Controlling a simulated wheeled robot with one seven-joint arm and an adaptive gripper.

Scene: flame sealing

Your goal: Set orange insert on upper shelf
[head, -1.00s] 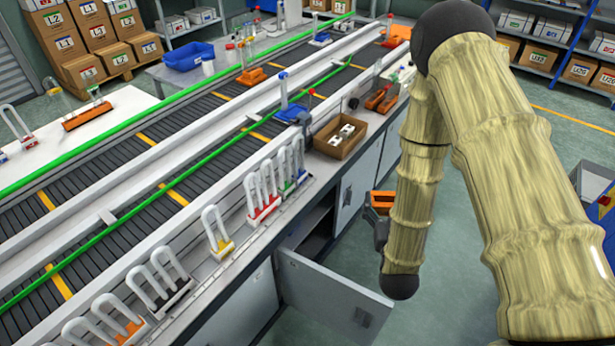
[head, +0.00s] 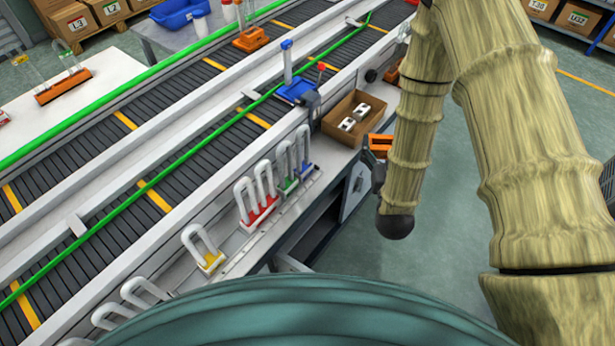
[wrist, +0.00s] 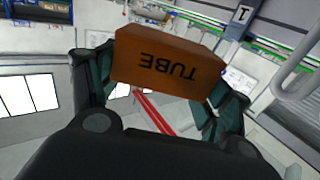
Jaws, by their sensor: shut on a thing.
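The orange insert is a block marked "TUBE" (wrist: 168,72) in the wrist view, where it appears upside down. My gripper (wrist: 163,88) is shut on it, one finger on each side. In the head view the orange insert (head: 379,146) shows small beside my dark gripper (head: 376,172), close to the bench's front side and near the brown box. The cabinet under the bench (head: 318,222) has a dark open bay. Its upper shelf cannot be made out clearly.
An open cabinet door (head: 290,263) sticks out below the bench, partly hidden by a teal rounded surface. A brown box (head: 354,118) with white parts and several white-looped holders (head: 262,203) stand on the bench edge. Floor to the right of the bench is clear.

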